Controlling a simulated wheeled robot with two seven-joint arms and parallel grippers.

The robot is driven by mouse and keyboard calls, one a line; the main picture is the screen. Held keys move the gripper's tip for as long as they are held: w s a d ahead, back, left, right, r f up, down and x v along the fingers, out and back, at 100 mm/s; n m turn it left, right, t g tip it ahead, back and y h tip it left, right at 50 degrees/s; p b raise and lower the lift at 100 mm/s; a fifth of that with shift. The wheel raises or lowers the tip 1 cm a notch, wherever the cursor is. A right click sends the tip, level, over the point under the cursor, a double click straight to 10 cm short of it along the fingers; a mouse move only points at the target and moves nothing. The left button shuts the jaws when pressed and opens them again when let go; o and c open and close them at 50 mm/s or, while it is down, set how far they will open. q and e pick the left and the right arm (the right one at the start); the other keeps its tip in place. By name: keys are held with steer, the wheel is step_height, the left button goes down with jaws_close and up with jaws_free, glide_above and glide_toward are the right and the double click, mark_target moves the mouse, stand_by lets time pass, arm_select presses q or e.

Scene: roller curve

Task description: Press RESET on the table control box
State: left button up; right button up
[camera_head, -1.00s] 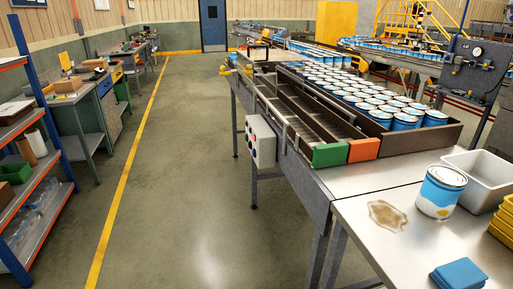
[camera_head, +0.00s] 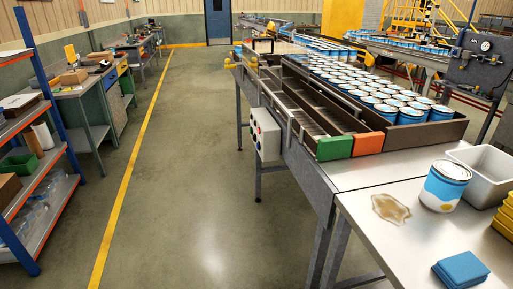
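The control box (camera_head: 266,136) is a light grey box fixed to the left side of the conveyor table, above the floor. Several small round buttons show on its left-facing side, among them dark, red and green ones. They are too small for me to read any label, so I cannot tell which is RESET. Neither of my grippers is in view.
The conveyor table (camera_head: 340,177) carries many blue and white cans. A single can (camera_head: 444,186), a brown spill (camera_head: 391,208), a blue sponge (camera_head: 461,270) and a white bin (camera_head: 485,168) are on the near table. The floor (camera_head: 195,190) left of it is clear; a shelf (camera_head: 45,215) stands far left.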

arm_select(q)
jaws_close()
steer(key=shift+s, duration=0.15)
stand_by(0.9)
